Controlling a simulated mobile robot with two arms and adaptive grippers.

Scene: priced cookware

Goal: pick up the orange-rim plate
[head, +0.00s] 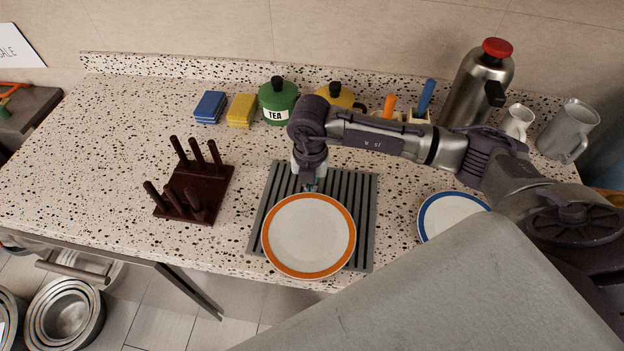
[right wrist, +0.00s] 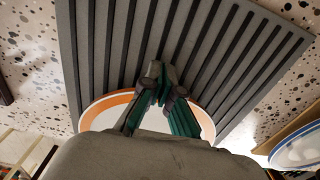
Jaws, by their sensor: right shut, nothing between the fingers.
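The orange-rim plate (head: 308,236) is white with an orange rim and lies on a grey ribbed mat (head: 363,220), over its front part. It also shows in the right wrist view (right wrist: 110,112), partly hidden behind my right gripper and wrist. My right gripper (head: 310,187) is at the plate's far edge, pointing down. In the right wrist view its fingers (right wrist: 162,88) come together with nothing between them. Whether the fingertips touch the rim I cannot tell. My left gripper is not in view.
A blue-rim plate (head: 450,214) lies to the right, partly covered by my own body. A dark wooden peg rack (head: 193,195) stands to the left. Sponges (head: 209,107), a green TEA canister (head: 278,100) and a steel flask (head: 477,88) stand behind. The counter's left part is clear.

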